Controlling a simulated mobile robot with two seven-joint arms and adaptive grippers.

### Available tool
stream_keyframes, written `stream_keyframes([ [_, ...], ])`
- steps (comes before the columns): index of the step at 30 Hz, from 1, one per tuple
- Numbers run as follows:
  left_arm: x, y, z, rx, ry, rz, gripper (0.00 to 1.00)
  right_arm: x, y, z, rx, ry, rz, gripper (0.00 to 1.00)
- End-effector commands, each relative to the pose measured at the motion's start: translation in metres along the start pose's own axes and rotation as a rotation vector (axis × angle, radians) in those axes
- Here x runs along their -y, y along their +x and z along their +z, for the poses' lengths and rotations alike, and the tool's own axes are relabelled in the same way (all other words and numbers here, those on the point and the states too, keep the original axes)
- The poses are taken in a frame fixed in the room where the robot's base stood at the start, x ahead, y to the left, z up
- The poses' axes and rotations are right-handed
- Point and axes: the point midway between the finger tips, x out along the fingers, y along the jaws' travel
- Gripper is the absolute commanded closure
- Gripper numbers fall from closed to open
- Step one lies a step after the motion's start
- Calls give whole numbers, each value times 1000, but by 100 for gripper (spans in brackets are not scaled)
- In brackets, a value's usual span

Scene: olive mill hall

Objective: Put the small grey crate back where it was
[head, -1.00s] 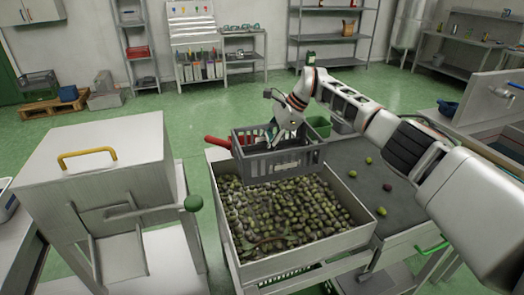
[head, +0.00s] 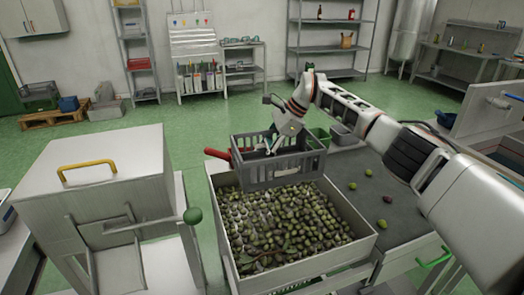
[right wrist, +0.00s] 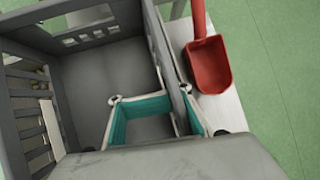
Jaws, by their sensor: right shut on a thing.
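The small grey crate (head: 285,170) is a slatted plastic box. It is over the far end of the pale tray of olives (head: 366,243); whether it touches the tray's rim I cannot tell. My right gripper (head: 272,143) is shut on the crate's far wall. In the right wrist view the crate (right wrist: 105,65) looks empty, and the teal-padded fingers of my right gripper (right wrist: 162,118) straddle its wall, one inside and one outside. My left gripper is not in view.
A red scoop (head: 217,154) lies just beyond the crate; it also shows in the right wrist view (right wrist: 208,65). A green container (head: 319,137) and a grey bin (head: 343,134) stand right of the crate. Loose olives lie on the dark surface (head: 350,205). A steel machine (head: 95,180) stands at left.

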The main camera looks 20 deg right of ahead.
Motion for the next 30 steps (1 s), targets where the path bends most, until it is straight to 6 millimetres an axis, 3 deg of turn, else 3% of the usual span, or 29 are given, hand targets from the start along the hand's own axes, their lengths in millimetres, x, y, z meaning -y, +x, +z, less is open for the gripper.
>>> stream_keyframes([
  [8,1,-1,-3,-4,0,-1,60,-7,-4,4,12,-50,32,100],
  [13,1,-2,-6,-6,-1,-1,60,-36,-13,10,49,-227,143,100],
  [19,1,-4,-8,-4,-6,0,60,-107,-22,11,121,-559,358,100],
  [24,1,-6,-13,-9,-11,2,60,-179,-30,1,187,-849,541,100],
  [30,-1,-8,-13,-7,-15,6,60,-248,-43,-13,242,-1095,694,100],
])
